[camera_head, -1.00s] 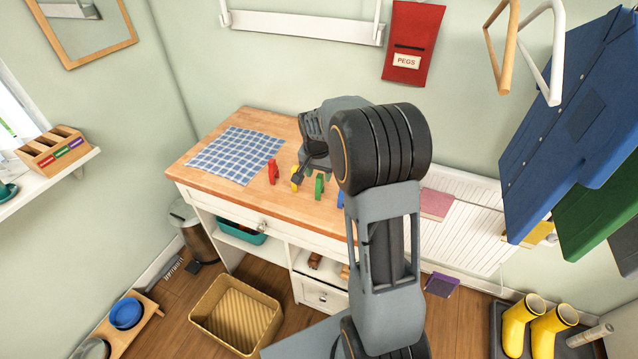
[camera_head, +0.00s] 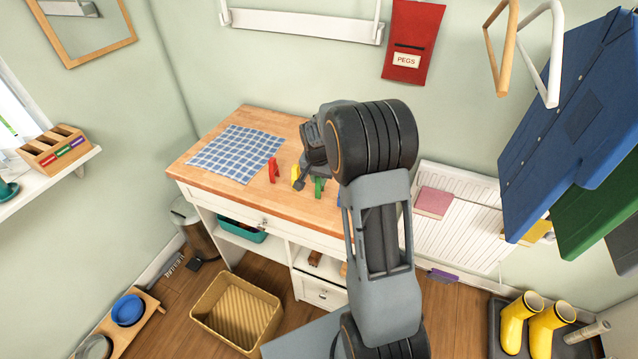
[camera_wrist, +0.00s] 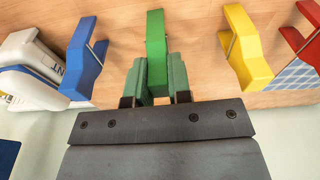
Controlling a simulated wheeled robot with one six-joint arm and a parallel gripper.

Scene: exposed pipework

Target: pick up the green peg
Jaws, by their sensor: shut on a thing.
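The green peg (camera_wrist: 156,45) stands on the wooden worktop, between the jaws of my gripper (camera_wrist: 157,78) in the wrist view. The gripper is shut on it, with one pad against each side. In the head view the green peg (camera_head: 319,187) shows just below the gripper (camera_head: 308,182), partly hidden by my arm. A yellow peg (camera_wrist: 246,45) stands to its right and a blue peg (camera_wrist: 84,58) to its left in the wrist view. A red peg (camera_head: 273,170) stands farther left in the head view.
The worktop (camera_head: 225,198) carries a blue checked cloth (camera_head: 237,153) at its left. A red bag marked PEGS (camera_head: 412,45) hangs on the wall. A wicker basket (camera_head: 238,313) sits on the floor.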

